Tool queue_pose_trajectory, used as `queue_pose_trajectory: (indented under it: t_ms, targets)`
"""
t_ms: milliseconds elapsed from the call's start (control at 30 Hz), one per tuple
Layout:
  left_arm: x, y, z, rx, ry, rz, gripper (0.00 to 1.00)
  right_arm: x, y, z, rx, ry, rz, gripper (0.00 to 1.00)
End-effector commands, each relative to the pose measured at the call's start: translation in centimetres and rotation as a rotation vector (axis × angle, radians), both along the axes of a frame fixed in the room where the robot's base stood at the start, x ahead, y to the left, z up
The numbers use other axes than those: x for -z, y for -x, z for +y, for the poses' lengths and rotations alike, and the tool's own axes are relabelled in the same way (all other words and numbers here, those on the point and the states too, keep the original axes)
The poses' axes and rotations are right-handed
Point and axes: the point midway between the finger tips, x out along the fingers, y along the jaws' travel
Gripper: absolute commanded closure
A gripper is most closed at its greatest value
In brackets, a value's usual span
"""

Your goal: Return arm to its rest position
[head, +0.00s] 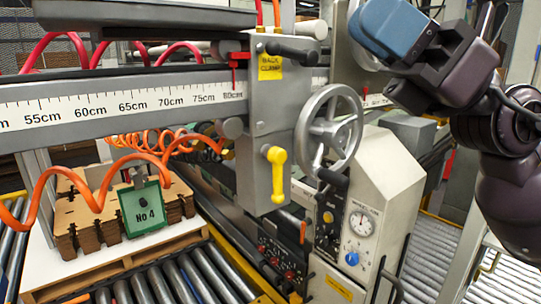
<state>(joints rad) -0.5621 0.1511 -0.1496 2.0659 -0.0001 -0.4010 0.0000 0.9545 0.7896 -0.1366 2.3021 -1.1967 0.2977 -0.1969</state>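My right arm (505,135) comes in from the right edge, dark purple-grey, bent upward. Its gripper (385,30) is at the top right, a blue block at the end of a dark wrist. It is in front of the upper part of the machine, above and right of the grey handwheel (329,132), and appears apart from it. The fingers cannot be made out clearly, so I cannot tell whether they are open or shut. No held object is visible. My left gripper is out of view.
A ruler beam (150,107) crosses the left. A clamp block with a yellow lever (277,173) hangs at centre. A cream control housing (375,205) with a gauge stands below the wheel. Stacked brown blanks (90,225) with a green "No 4" tag (144,208) lie left. Rollers (435,245) run right.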

Motion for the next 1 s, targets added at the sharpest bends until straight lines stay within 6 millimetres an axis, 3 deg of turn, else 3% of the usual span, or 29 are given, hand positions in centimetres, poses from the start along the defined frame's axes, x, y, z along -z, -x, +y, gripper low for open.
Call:
queue_pose_trajectory:
  t_ms: [167, 267, 400, 533, 667, 767, 867, 1000]
  targets:
    - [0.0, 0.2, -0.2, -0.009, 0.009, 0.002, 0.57, 4.0, -5.7, -3.6, -0.154, -0.309, 0.482, 0.71]
    - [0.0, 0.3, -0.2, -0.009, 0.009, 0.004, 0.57, 7.7, -9.0, -5.7, -0.208, -0.479, 0.732, 0.71]
    - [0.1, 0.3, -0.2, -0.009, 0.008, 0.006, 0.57, 14.4, -12.7, -8.5, -0.249, -0.711, 1.050, 0.71]
    - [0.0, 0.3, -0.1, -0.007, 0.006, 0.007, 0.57, 21.8, -14.8, -10.7, -0.259, -0.919, 1.312, 0.71]
    - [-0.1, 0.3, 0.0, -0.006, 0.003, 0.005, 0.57, 29.6, -15.3, -12.4, -0.251, -1.116, 1.540, 0.71]
    - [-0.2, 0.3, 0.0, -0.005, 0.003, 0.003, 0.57, 35.6, -14.6, -13.5, -0.236, -1.262, 1.693, 0.71]
    - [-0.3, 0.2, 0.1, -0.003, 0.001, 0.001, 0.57, 41.6, -13.1, -14.3, -0.213, -1.406, 1.829, 0.71]
    - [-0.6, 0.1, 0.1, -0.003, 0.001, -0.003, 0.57, 49.3, -9.7, -15.2, -0.171, -1.596, 1.984, 0.71]
